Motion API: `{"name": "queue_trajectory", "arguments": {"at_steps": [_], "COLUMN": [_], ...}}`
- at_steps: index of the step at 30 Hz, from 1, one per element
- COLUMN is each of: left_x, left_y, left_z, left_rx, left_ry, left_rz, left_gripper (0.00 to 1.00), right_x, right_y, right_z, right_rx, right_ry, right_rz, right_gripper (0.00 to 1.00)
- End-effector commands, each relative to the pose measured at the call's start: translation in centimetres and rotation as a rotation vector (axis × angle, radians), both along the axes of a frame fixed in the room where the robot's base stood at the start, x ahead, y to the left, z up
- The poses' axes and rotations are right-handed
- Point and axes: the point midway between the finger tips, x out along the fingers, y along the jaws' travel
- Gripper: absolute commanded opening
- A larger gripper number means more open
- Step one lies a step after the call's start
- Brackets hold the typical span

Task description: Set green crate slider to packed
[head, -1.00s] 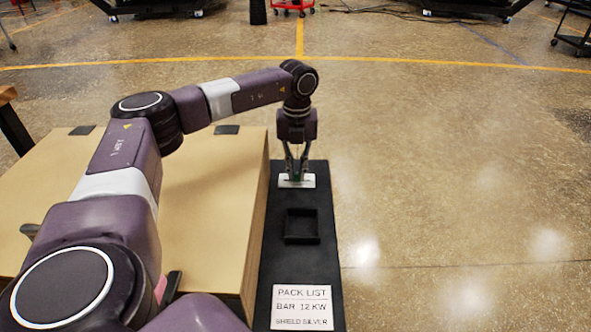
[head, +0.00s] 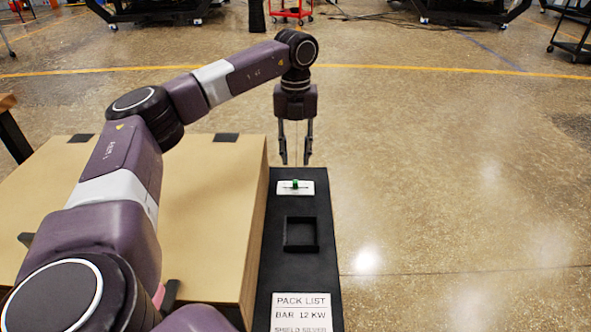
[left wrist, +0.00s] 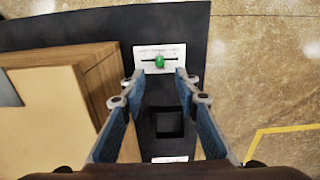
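The slider is a white plate (head: 306,188) with a dark slot and a green knob (head: 295,184), at the far end of a black panel. The knob stands near the middle of its slot. It also shows in the left wrist view as a green knob (left wrist: 160,61) on a white plate (left wrist: 140,52); its labels are too small to read. My left gripper (head: 295,163) is above the slider, pointing down, with its fingers apart and nothing between them. In the left wrist view the gripper (left wrist: 155,76) is open, with the knob beyond the fingertips. My right gripper is out of view.
The black panel (head: 267,240) also holds an empty black square tray (head: 301,248) and a pack list card (head: 300,312). A large cardboard box (head: 205,190) stands directly left of the panel. The floor (head: 450,200) to the right is clear.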

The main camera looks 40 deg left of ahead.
Motion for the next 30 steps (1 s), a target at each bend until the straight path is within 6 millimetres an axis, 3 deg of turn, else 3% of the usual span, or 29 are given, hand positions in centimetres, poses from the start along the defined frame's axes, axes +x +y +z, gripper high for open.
{"name": "queue_trajectory", "arguments": {"at_steps": [3, 9, 30], "left_x": [0.1, 0.0, 0.0], "left_y": [0.0, 0.0, 0.0], "left_z": [2.1, 3.8, 4.0], "left_rx": [0.000, 0.001, 0.001], "left_ry": [-0.003, 0.001, 0.001], "left_rz": [0.000, 0.000, 0.000], "left_gripper": [0.29, 0.29, 0.29], "right_x": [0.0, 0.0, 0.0], "right_y": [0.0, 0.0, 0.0], "right_z": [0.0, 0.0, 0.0], "right_rx": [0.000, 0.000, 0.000], "right_ry": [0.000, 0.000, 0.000], "right_rz": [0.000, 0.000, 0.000], "right_gripper": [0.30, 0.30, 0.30]}}
